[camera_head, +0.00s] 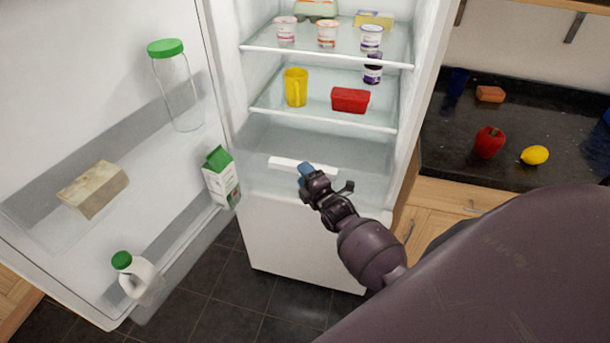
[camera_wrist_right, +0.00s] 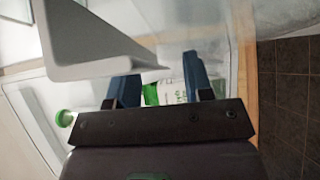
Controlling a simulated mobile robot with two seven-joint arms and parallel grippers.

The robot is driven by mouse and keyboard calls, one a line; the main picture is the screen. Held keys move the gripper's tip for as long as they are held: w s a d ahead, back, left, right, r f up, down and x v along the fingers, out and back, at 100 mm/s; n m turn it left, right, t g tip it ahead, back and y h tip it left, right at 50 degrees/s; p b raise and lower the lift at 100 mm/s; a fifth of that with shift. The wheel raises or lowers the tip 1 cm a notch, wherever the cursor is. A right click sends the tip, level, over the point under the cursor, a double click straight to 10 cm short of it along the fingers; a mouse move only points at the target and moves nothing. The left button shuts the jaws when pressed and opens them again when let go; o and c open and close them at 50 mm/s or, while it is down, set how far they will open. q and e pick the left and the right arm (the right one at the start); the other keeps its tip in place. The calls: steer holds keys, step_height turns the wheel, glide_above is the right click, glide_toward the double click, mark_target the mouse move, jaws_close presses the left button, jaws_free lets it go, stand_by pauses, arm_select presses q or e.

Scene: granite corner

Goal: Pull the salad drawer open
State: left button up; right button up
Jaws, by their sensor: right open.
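The salad drawer (camera_head: 258,179) is a clear bin at the bottom of the open fridge, above the white lower panel. Its long white handle (camera_head: 285,162) runs across the front; my right gripper hides part of it. My right gripper (camera_head: 306,171), with blue fingers, is at the handle's middle. In the right wrist view its fingers (camera_wrist_right: 160,82) stand apart. A pale bar (camera_wrist_right: 90,45), which looks like the handle, lies close by the fingertips; I cannot tell whether they touch it. My left gripper is not in view.
The open fridge door (camera_head: 75,130) at left holds a jar, a milk carton (camera_head: 222,178) and a bottle. Shelves above the drawer carry a yellow mug (camera_head: 295,87), a red tub (camera_head: 350,100) and several cups. A dark counter (camera_head: 455,150) is at right.

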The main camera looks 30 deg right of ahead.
steer(key=shift+r, duration=0.1)
steer(key=s, duration=1)
steer(key=shift+s+a, duration=0.4)
steer(key=shift+a, duration=0.05)
steer(key=s+a+f+m+g, duration=0.2)
steer(key=s+a+m+g, duration=0.1)
steer(key=s+m, duration=0.5)
steer(key=s+a+f+m+g+y, duration=0.1)
steer(key=s+a+f+m+g, duration=0.1)
steer(key=s+a+m, duration=0.3)
steer(key=s+m+g, duration=0.1)
steer(key=s+m, duration=0.2)
steer(key=shift+a+f, duration=0.25)
steer(key=shift+f, duration=0.15)
